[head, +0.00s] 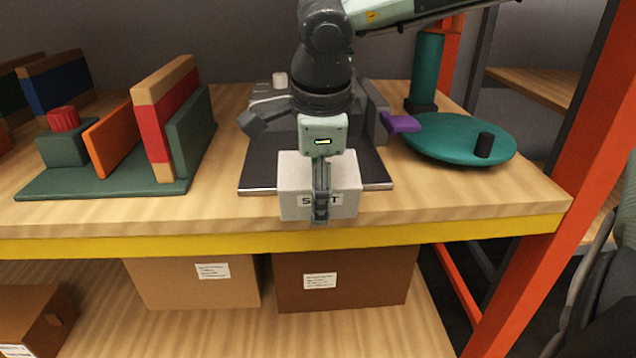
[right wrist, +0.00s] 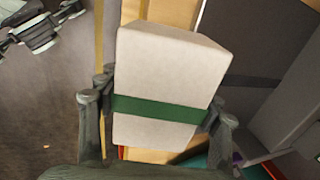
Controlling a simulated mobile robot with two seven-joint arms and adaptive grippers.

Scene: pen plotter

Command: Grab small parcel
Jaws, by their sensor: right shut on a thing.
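The small parcel (head: 290,178) is a pale grey box with a partly covered dark-lettered label on its front. It is at the front of the dark flat bed (head: 262,178) in the head view, overlapping the bed's front edge. I cannot tell whether it touches the bed or hangs just above it. My right gripper (head: 320,208) is shut on the parcel, one finger showing down its front. In the right wrist view the parcel (right wrist: 165,70) shows a green band, with the fingers of my right gripper (right wrist: 158,108) on both sides.
A green rack (head: 100,187) with upright coloured boards stands left. A teal round plate (head: 440,140) with a black knob and a purple block (head: 400,122) are right. Brown boxes (head: 340,290) sit on the lower shelf. An orange post (head: 565,180) bounds the right.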

